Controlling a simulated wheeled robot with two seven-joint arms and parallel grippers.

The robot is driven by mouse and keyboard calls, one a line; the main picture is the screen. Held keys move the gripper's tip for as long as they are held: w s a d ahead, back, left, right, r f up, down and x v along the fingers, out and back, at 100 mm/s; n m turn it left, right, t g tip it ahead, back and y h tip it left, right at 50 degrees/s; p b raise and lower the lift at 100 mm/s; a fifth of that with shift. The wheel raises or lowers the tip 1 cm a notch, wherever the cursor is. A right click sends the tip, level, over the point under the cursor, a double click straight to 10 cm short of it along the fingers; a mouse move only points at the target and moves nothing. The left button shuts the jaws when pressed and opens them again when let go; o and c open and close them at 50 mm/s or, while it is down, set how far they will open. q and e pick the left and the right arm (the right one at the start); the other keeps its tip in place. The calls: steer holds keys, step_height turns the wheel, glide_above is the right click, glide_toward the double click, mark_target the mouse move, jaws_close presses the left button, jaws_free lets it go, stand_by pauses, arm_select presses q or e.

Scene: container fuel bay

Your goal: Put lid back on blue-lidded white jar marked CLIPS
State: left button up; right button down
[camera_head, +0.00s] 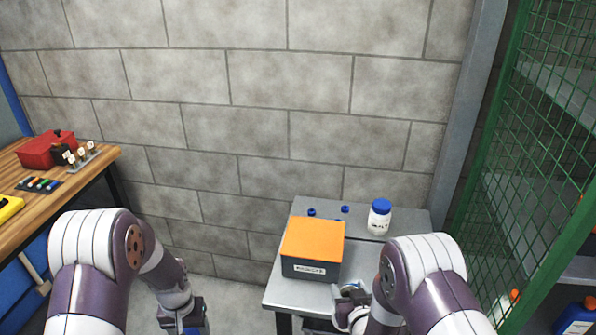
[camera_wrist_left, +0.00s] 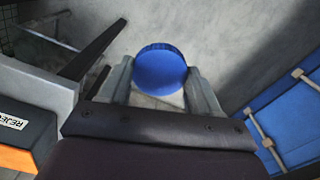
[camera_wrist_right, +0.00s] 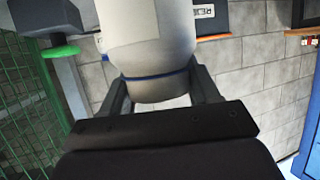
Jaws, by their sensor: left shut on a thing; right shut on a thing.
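My left gripper (camera_head: 195,318) is shut on a round blue lid (camera_wrist_left: 160,70), held to the left of the metal table. The lid shows only as a small blue patch at the lower edge of the head view. My right gripper (camera_head: 350,300) is shut on a white, jar-like cylinder (camera_wrist_right: 150,35) at the table's front right. A thin blue line runs around the cylinder close to the fingers. No CLIPS marking is readable on it. Another white jar (camera_head: 379,222) with a blue lid stands upright at the back right of the table; its label is too small to read.
A dark box with an orange top (camera_head: 312,240) and a white label stands on the metal table (camera_head: 405,218). Several small blue pieces (camera_head: 345,209) lie behind it. A workbench (camera_head: 50,195) with a red box (camera_head: 45,150) is at left. Green mesh (camera_head: 520,150) stands at right.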

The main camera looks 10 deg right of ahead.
steer(key=s+a+f+n+g+y, duration=0.1)
steer(key=s+a+f+n+y, duration=0.1)
steer(key=a+n+y, duration=0.2)
steer(key=s+a+f+n+g+y, duration=0.2)
steer(key=s+a+n+y, duration=0.1)
steer(key=a, duration=0.7)
steer(key=shift+s+a+f+n+y, duration=0.25)
steer(key=shift+a+n+y, duration=0.2)
steer(key=shift+y, duration=0.45)
steer(key=shift+d, duration=0.15)
steer(key=d+m+t+h, duration=0.1)
steer(key=d+m+h, duration=0.1)
steer(key=d+h, duration=0.1)
steer(key=w+d+m+t+h, duration=0.1)
steer(key=d+m+h, duration=0.1)
steer(key=d, duration=0.4)
steer(key=w+d+m+t+h, duration=0.1)
steer(key=d+m+h, duration=0.2)
steer(key=d, duration=0.2)
steer(key=shift+d+m+h, duration=0.15)
steer(key=shift+m+h, duration=0.15)
steer(key=shift+m, duration=0.05)
steer(key=shift+s+d, duration=0.1)
steer(key=shift+d, duration=0.05)
